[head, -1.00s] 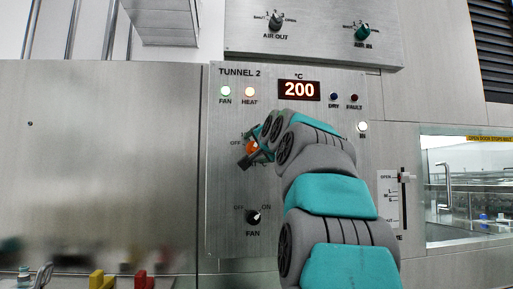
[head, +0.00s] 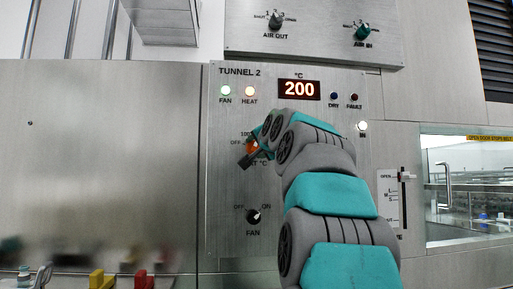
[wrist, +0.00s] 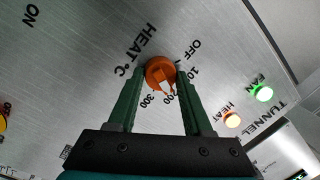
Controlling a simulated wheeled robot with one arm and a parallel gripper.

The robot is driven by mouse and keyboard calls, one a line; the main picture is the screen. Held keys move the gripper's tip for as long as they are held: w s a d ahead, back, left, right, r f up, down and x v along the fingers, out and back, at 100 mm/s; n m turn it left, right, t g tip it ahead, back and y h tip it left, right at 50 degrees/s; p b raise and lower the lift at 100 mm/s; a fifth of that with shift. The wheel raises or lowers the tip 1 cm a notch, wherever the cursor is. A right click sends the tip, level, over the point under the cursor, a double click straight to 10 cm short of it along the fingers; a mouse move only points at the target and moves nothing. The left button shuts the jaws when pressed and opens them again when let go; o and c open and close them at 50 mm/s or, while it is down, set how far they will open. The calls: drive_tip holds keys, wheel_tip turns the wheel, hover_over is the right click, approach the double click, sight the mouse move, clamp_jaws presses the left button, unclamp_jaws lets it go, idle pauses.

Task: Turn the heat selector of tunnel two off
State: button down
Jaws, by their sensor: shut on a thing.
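The heat selector is an orange knob (head: 252,146) on the steel Tunnel 2 panel, partly hidden by my gripper in the head view. In the wrist view the knob (wrist: 159,68) sits between my fingertips, one on each side. Its white pointer is toward the 200 mark, with OFF, 100 and 300 also printed around it. My gripper (wrist: 161,76) is shut on the knob. The display (head: 299,90) reads 200. The heat lamp (head: 249,91) glows orange and the fan lamp (head: 225,91) glows green.
A black fan knob (head: 253,216) is below the heat selector. A slider (head: 403,177) and a window (head: 470,195) are to the right. Air knobs (head: 275,20) are above. The steel panel to the left (head: 100,150) is clear.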

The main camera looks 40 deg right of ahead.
drive_tip(key=n, duration=0.4)
drive_tip(key=shift+r+n+g, duration=0.2)
drive_tip(key=shift+n+g, duration=0.1)
drive_tip(key=n, duration=0.4)
drive_tip(key=shift+a+g+p, duration=0.1)
drive_tip(key=shift+g+p, duration=0.3)
drive_tip(key=n+p, duration=0.1)
drive_tip(key=n, duration=0.3)
drive_tip(key=shift+w+a+h, duration=0.1)
drive_tip(key=shift+h, duration=0.2)
drive_tip(key=shift+n+g+p, duration=0.5)
drive_tip(key=shift+n+p, duration=0.05)
drive_tip(key=shift+n, duration=1.35)
drive_tip(key=shift+h, duration=0.3)
drive_tip(key=shift+c, duration=1.6)
unclamp_jaws()
